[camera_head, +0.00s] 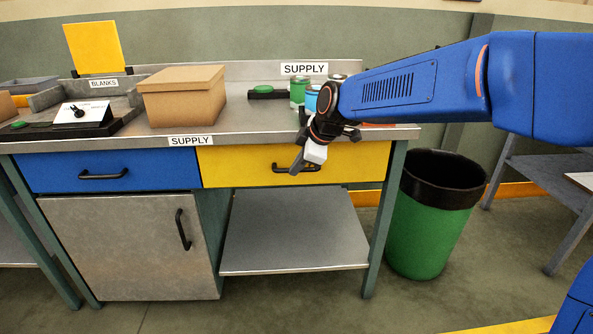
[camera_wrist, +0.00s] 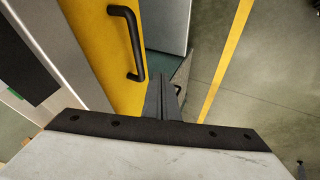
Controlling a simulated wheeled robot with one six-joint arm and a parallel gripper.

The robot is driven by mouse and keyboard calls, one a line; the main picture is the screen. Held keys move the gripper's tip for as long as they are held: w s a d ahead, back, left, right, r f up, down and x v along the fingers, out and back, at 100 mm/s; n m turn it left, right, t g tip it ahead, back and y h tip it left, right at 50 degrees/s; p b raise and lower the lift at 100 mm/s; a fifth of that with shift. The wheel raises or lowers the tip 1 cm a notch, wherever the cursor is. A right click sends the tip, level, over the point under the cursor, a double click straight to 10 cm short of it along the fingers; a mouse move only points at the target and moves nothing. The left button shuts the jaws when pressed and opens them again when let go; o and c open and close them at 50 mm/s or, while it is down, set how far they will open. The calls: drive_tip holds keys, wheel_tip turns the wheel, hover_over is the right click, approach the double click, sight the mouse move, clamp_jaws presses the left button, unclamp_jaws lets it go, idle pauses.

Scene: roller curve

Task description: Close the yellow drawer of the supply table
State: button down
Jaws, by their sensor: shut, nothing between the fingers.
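The yellow drawer (camera_head: 235,168) is at the right of the supply table (camera_head: 110,143), under the worktop edge. Its front looks about level with the blue drawer beside it, and no drawer inside shows; I cannot tell whether a small gap remains. Its black handle (camera_head: 282,167) is partly covered by my gripper (camera_head: 297,165). In the wrist view the yellow front (camera_wrist: 95,45) and its handle (camera_wrist: 130,45) lie to the left of my gripper (camera_wrist: 162,90). The fingers are shut and empty, close to the front; contact is unclear.
The blue drawer (camera_head: 60,171) and a grey cabinet door (camera_head: 120,245) are on the left. A cardboard box (camera_head: 180,100) stands on the worktop. A green bin (camera_head: 425,235) stands right of the table. The floor in front is clear.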

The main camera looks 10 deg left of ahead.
drive_tip(key=v, duration=0.8)
drive_tip(key=s+d+f+m+h, duration=0.1)
drive_tip(key=s+d+m, duration=0.4)
drive_tip(key=d, duration=0.6)
drive_tip(key=s+d+f+m+h, duration=0.15)
drive_tip(key=s+d+m, duration=0.25)
drive_tip(key=s+d, duration=0.5)
drive_tip(key=s+d+f+m+h, duration=0.1)
drive_tip(key=s+d+f+m, duration=0.4)
drive_tip(key=s+d, duration=0.3)
drive_tip(key=s+d+f+m+h, duration=0.2)
drive_tip(key=s+d+f+m, duration=0.3)
drive_tip(key=s+d, duration=0.3)
drive_tip(key=shift+d+f+t, duration=0.3)
drive_tip(key=shift+d+f, duration=0.1)
drive_tip(key=shift+d, duration=0.1)
